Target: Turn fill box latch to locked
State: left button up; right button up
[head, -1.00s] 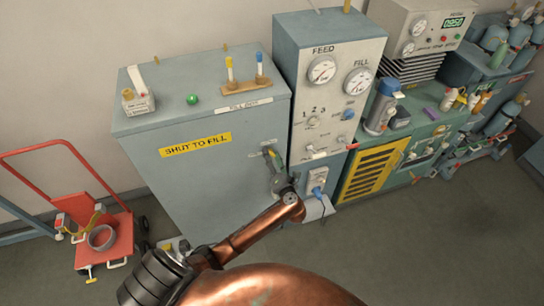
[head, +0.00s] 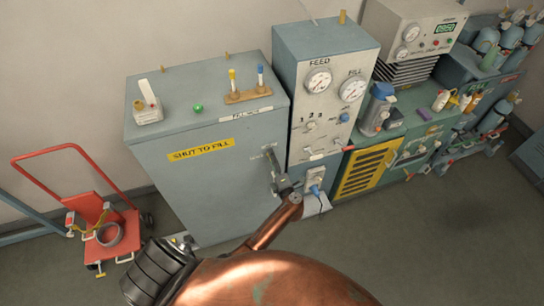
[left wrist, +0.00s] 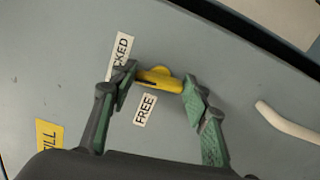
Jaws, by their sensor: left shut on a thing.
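The fill box (head: 205,200) is the grey-blue cabinet with a yellow SHUT TO FILL label (head: 201,149) on its front. Its yellow latch (left wrist: 158,78) shows in the left wrist view, between a LOCKED label (left wrist: 122,55) and a FREE label (left wrist: 145,109). The latch's left end is close to the LOCKED label, whose lettering is partly covered by a finger. My left gripper (left wrist: 160,92) is shut on the latch, one green-padded finger on each side. In the head view my left gripper (head: 274,174) is at the front's right side and hides the latch. My right gripper is out of view.
A panel with FEED and FILL gauges (head: 325,85) stands right beside the box. A white curved bar (left wrist: 288,124) lies right of the gripper in the wrist view. A red trolley (head: 107,235) stands at the left.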

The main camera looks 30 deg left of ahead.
pick_arm(q)
jog(key=shift+m+p, duration=0.3)
jog(key=shift+m, duration=0.1)
jog(key=o, duration=1.2)
jog(key=shift+c, duration=0.2)
